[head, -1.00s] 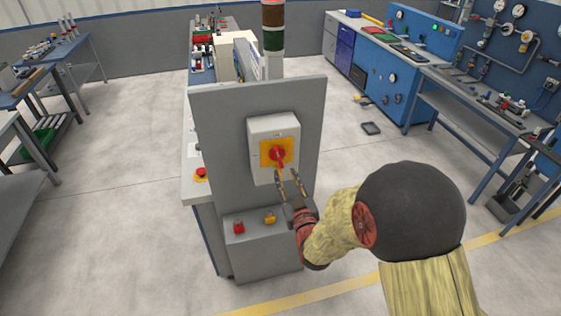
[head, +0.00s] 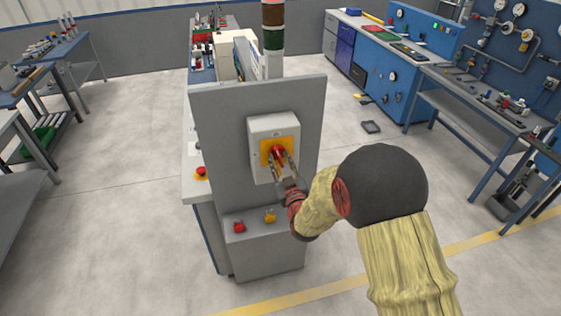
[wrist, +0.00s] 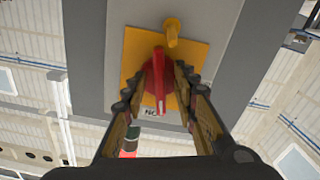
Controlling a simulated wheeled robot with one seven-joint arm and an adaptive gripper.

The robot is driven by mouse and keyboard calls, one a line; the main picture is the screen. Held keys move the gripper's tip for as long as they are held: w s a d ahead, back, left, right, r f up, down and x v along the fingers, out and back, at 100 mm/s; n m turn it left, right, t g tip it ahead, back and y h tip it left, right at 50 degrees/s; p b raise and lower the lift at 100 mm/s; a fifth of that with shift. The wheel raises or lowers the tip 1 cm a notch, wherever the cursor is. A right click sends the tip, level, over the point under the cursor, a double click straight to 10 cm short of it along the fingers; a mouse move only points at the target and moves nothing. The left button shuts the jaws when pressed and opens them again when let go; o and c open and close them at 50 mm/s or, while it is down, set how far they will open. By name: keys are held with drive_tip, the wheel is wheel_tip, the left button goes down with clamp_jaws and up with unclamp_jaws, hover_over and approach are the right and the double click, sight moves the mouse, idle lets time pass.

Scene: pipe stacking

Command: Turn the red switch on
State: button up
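The red switch (head: 277,152) is a rotary handle on a yellow plate, on the front of a light grey box (head: 259,128). In the wrist view the red handle (wrist: 158,85) lies nearly lengthwise in the picture, its white-marked end beside partly hidden lettering on the yellow plate (wrist: 135,57). My gripper (head: 281,166) is at the switch. In the wrist view my gripper (wrist: 162,82) is open, with one finger on each side of the handle. The right finger is very close to it; I cannot tell whether it touches.
The box is mounted on a grey upright panel (head: 225,140). Below are a red button (head: 239,227) and a yellow one (head: 270,216) on a grey ledge. A yellow peg (wrist: 172,32) stands out by the plate.

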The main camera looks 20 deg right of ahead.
drive_tip(key=shift+c, duration=0.7)
clamp_jaws()
drive_tip(key=shift+b, duration=0.35)
drive_tip(key=shift+f+m+b, duration=0.15)
drive_tip(key=shift+m+b, duration=0.65)
drive_tip(key=shift+b, duration=0.1)
drive_tip(key=shift+m+b, duration=0.6)
drive_tip(key=shift+m, duration=0.1)
drive_tip(key=shift+o, duration=0.7)
unclamp_jaws()
